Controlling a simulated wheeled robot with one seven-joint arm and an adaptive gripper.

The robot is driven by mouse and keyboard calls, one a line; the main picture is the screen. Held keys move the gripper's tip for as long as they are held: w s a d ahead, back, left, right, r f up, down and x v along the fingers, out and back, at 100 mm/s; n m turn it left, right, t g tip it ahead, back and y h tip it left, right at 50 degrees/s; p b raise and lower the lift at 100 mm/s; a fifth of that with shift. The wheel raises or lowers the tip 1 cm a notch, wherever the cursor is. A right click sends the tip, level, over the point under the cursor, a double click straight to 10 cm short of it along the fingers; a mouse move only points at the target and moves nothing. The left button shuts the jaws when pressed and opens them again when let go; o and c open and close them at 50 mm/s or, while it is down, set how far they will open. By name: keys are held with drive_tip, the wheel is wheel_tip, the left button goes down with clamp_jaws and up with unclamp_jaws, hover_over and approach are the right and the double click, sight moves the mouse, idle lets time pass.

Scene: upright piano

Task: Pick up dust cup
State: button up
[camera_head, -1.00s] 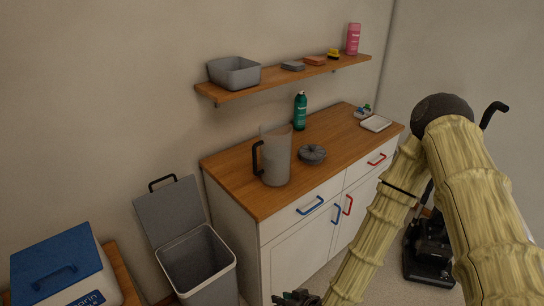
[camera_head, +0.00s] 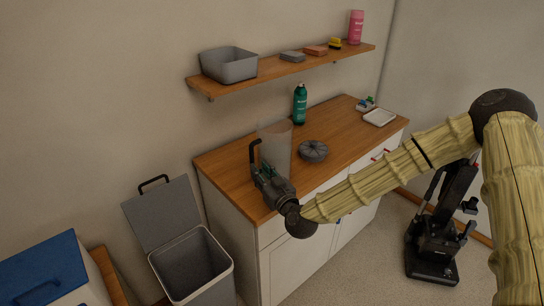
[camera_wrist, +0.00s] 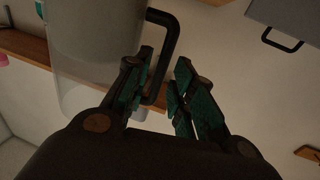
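The dust cup (camera_head: 275,142) is a tall grey, partly see-through cylinder with a black handle. It stands upright on the wooden cabinet top (camera_head: 345,135). My gripper (camera_head: 263,170) is in front of the cup on its handle side and hides its lower part in the head view. In the wrist view the cup (camera_wrist: 92,35) is at upper left. Its black handle (camera_wrist: 172,50) reaches into the gap between the fingers of my open gripper (camera_wrist: 165,62). The left finger overlaps the handle's lower end; whether they touch cannot be told.
A round dark grey lid-like part (camera_head: 313,151) and a green bottle (camera_head: 300,104) stand near the cup. A shelf (camera_head: 290,72) hangs above. An open grey bin (camera_head: 190,265) stands left of the cabinet. A black vacuum (camera_head: 436,240) is at right.

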drive_tip(key=shift+f+p+x, duration=0.15)
drive_tip(key=shift+p+x, duration=0.5)
drive_tip(key=shift+x, duration=0.8)
drive_tip(key=shift+f+p+x, duration=0.15)
drive_tip(key=shift+p+x, duration=0.45)
drive_tip(key=shift+x, duration=0.9)
drive_tip(key=shift+s+a, duration=0.1)
drive_tip(key=shift+a, duration=0.05)
drive_tip(key=shift+r, duration=0.1)
clamp_jaws()
